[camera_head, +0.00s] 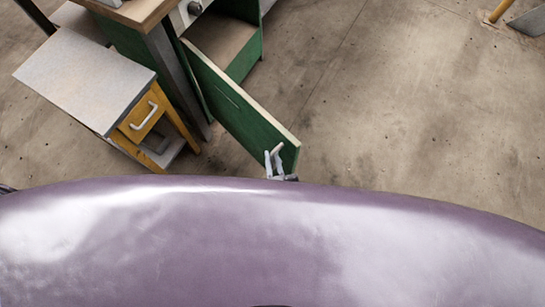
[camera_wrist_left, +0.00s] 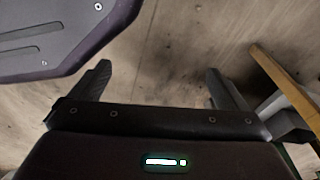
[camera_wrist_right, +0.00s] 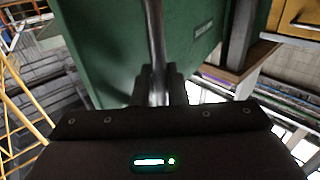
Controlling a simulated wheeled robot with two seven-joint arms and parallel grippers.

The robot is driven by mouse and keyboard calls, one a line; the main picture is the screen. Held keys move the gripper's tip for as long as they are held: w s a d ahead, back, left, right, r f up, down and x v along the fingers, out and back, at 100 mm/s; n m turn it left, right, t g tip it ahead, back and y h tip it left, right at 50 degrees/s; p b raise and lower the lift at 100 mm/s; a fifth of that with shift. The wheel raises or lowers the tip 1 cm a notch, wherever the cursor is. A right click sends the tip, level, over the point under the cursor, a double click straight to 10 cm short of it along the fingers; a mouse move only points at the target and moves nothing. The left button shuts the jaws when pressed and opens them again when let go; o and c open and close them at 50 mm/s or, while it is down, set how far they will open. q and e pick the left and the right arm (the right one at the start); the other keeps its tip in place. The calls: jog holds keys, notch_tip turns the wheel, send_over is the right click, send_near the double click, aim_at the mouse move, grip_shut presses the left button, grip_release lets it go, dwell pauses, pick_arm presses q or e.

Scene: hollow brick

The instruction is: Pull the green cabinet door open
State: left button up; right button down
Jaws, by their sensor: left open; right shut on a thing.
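The green cabinet door (camera_head: 240,112) stands swung out from the green cabinet (camera_head: 243,55), whose inside shows behind it. In the head view the door's free end carries a metal handle (camera_head: 274,158). My right gripper (camera_head: 280,177) is at that handle, mostly hidden behind my purple body. In the right wrist view my right gripper (camera_wrist_right: 160,90) is shut on the grey handle bar (camera_wrist_right: 155,40), with the green door (camera_wrist_right: 110,45) right behind it. In the left wrist view my left gripper (camera_wrist_left: 158,85) is open and empty above the floor.
A small table (camera_head: 85,75) with a yellow drawer (camera_head: 143,115) stands left of the door. A dark post (camera_head: 178,80) stands between them. The concrete floor (camera_head: 400,100) to the right is clear. A yellow post (camera_head: 498,12) is at the far right.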

jog(key=shift+a+r, duration=0.1)
jog(key=c, duration=1.8)
grip_release()
pick_arm(q)
jog(key=shift+w+d+r, duration=0.15)
jog(key=shift+w+d, duration=0.25)
jog(key=shift+w, duration=0.2)
